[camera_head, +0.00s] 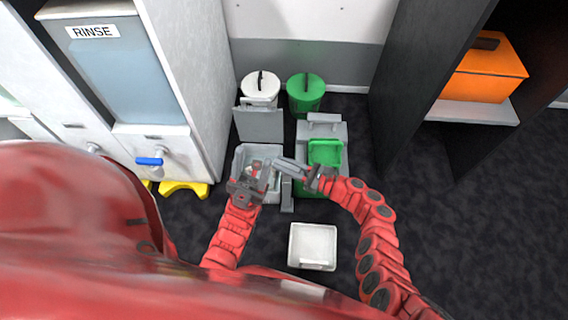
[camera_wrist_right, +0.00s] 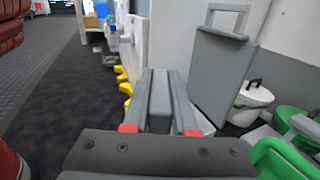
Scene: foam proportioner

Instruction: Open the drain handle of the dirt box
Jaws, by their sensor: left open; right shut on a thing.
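The grey dirt box (camera_head: 240,158) stands on the floor, its grey lid (camera_head: 260,125) raised at the back. The lid also shows upright in the right wrist view (camera_wrist_right: 222,75). My right gripper (camera_head: 284,164) is at the box's right side. In the right wrist view, my right gripper (camera_wrist_right: 160,112) is shut on a grey bar-shaped handle (camera_wrist_right: 160,98), apparently the drain handle. A grey upright piece (camera_head: 287,196) shows just below that gripper in the head view. My left gripper (camera_head: 250,180) is open over the box's front part and hides some of its inside.
A green-lined grey box (camera_head: 325,152) stands close on the right. A white bucket (camera_head: 261,88) and a green bucket (camera_head: 306,93) are behind. A white tray (camera_head: 312,246) lies in front. The RINSE cabinet (camera_head: 190,70) is left; dark floor (camera_head: 460,235) is free at right.

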